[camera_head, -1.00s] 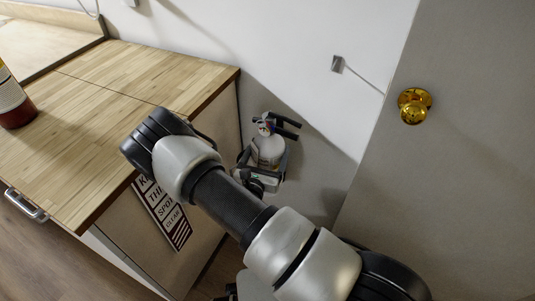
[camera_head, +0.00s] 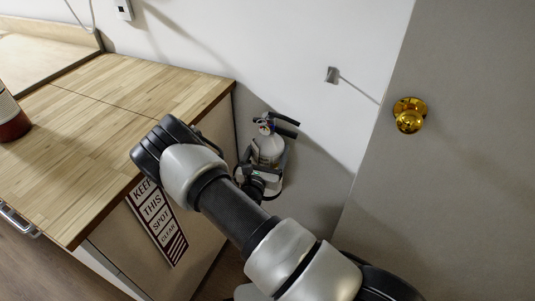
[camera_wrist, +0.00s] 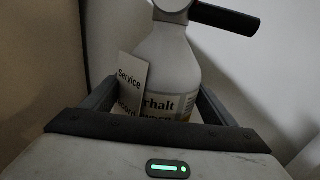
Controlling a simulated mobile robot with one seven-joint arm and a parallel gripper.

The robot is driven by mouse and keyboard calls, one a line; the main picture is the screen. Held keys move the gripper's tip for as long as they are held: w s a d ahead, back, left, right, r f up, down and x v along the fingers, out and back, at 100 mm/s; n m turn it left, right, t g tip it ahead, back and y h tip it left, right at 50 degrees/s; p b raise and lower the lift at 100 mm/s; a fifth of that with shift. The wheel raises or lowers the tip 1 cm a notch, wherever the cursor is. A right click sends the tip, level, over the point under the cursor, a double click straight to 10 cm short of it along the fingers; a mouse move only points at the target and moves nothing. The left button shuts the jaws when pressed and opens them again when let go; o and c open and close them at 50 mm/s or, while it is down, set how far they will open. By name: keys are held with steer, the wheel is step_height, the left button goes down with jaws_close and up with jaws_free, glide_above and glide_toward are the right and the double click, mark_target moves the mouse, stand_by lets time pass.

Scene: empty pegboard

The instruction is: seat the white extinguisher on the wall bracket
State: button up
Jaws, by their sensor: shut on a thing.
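The white extinguisher (camera_head: 268,150) has a black handle and stands upright in the gap between the counter and the door, in front of the wall. In the wrist view its white body (camera_wrist: 167,58) shows a label and a "Service" tag between the two fingers. My gripper (camera_wrist: 157,98) is shut on it; in the head view my arm partly hides the gripper (camera_head: 262,178). A small grey fitting (camera_head: 332,75) with a thin rod is on the wall, above and right of the extinguisher. I cannot tell whether it is the wall bracket.
A wooden counter (camera_head: 100,150) is on the left, its corner close to the extinguisher. A dark red container (camera_head: 12,120) stands on it. A striped sign (camera_head: 158,222) is on the counter's side. A grey door with a brass knob (camera_head: 409,115) is on the right.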

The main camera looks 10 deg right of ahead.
steer(key=w, duration=0.1)
steer(key=w+b, duration=0.1)
steer(key=w, duration=0.1)
steer(key=shift+w+f+b, duration=0.3)
steer(key=shift+b, duration=0.05)
stand_by(1.1)
steer(key=shift+d+f+b, duration=0.1)
steer(key=shift+f+b, duration=0.9)
steer(key=shift+f, duration=0.9)
stand_by(2.8)
steer(key=o, duration=2.1)
steer(key=p+v, duration=0.1)
steer(key=v, duration=0.7)
steer(key=p+v, duration=0.2)
steer(key=v, duration=0.7)
steer(key=shift+s+f, duration=0.2)
steer(key=shift+s, duration=0.1)
